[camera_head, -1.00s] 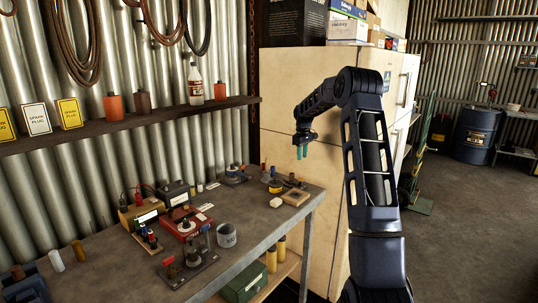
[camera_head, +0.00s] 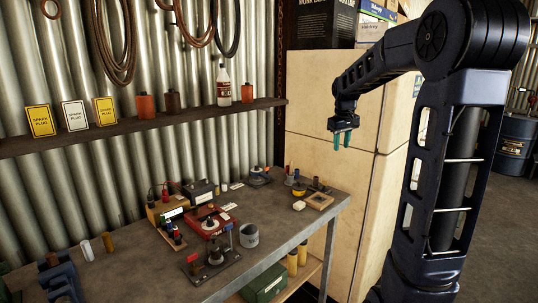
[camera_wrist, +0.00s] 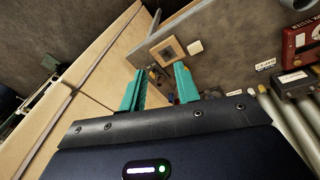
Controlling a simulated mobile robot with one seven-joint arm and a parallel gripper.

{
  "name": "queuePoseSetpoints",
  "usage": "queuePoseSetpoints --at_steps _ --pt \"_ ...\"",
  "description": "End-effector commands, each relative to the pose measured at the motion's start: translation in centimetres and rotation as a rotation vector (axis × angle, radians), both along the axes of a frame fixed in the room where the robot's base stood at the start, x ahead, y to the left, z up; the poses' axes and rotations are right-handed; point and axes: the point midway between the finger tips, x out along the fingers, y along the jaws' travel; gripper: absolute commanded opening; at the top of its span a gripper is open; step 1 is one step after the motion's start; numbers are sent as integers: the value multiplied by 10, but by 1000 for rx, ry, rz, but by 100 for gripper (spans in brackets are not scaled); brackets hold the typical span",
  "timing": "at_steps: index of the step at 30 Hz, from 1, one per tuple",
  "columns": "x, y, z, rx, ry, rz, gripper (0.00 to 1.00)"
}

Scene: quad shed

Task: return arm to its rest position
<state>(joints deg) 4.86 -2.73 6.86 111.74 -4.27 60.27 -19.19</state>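My gripper (camera_head: 342,139) hangs at the end of my raised dark arm, fingertips down, in front of the cream cabinet and above the bench's right end. Its two teal fingers also show in the wrist view (camera_wrist: 160,88), spread apart with a gap between them. Nothing appears held; the small dark parts seen between the fingers look to be on the bench below. My arm rises at the right of the head view and bends at a high elbow.
The grey workbench (camera_head: 290,222) carries a red device (camera_head: 209,222), a grey cup (camera_head: 249,236) and a wooden block (camera_head: 320,201). A shelf (camera_head: 190,115) with bottles and spark plug boxes runs along the wall. The cream cabinet (camera_head: 335,95) stands behind my gripper. A blue drum (camera_head: 515,135) is far right.

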Motion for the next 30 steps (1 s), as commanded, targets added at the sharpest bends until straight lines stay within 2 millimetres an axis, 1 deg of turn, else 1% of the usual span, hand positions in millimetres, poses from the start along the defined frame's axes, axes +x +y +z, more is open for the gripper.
queuePoseSetpoints --at_steps 1,6,14,18,20,24,27,30 --pt "-17 0 5 2 -12 -15 32" --pt "-66 -1 12 16 -49 -74 32" --pt "-141 -2 11 49 -101 -163 32" --pt "-180 -3 5 71 -131 -210 32" --pt "-197 -4 1 81 -143 -229 32" --pt "-234 -5 -10 109 -169 -275 32" --pt "-258 -5 -20 130 -188 -306 32" --pt "-278 -6 -30 149 -203 -333 32"
